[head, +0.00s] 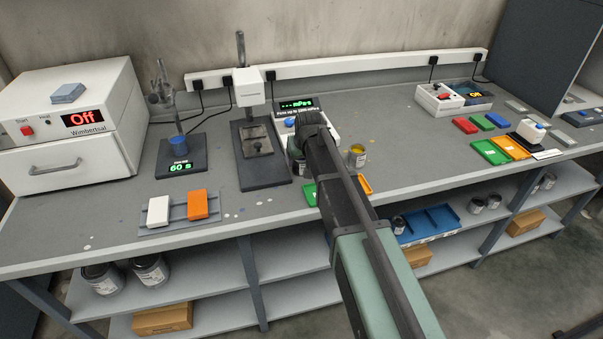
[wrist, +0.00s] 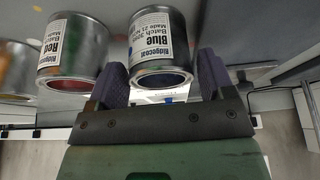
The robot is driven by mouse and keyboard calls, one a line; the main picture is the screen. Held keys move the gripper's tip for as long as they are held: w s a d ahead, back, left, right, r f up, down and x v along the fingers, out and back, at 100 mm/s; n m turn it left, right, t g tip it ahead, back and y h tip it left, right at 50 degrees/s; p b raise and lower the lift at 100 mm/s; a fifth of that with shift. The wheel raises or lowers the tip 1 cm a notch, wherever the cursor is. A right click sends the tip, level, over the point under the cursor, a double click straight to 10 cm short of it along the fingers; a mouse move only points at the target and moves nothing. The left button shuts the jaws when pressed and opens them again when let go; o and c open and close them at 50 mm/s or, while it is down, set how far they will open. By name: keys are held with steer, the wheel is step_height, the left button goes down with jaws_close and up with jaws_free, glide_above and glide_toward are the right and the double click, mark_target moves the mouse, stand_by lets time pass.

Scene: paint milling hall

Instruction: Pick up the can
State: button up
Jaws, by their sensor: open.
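In the wrist view, a metal can (wrist: 163,50) with a white "Ridgecoat Blue" label sits between the two dark purple fingers of my gripper (wrist: 161,82). The fingers are open, one at each side of the can. I cannot tell whether either touches it. A second metal can (wrist: 75,45), labelled Red, stands beside it on the left. In the head view my arm hides the fingertips.
On the grey bench (head: 225,222), a stand with a column (head: 248,125), a timer plate (head: 180,157) and the white oven (head: 65,125) are left of my arm. A white power strip (head: 350,64) runs along the wall. Bench space right of the yellow-paint can is clear.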

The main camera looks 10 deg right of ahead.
steer(key=shift+x, duration=0.8)
steer(key=shift+s+r, duration=0.1)
steer(key=shift+r, duration=0.15)
steer(key=c, duration=0.8)
steer(key=shift+o, duration=0.2)
steer(key=shift+r+p, duration=0.15)
steer(key=shift+p, duration=0.15)
step_height(320, 180, up, 20)
steer(key=p, duration=2)
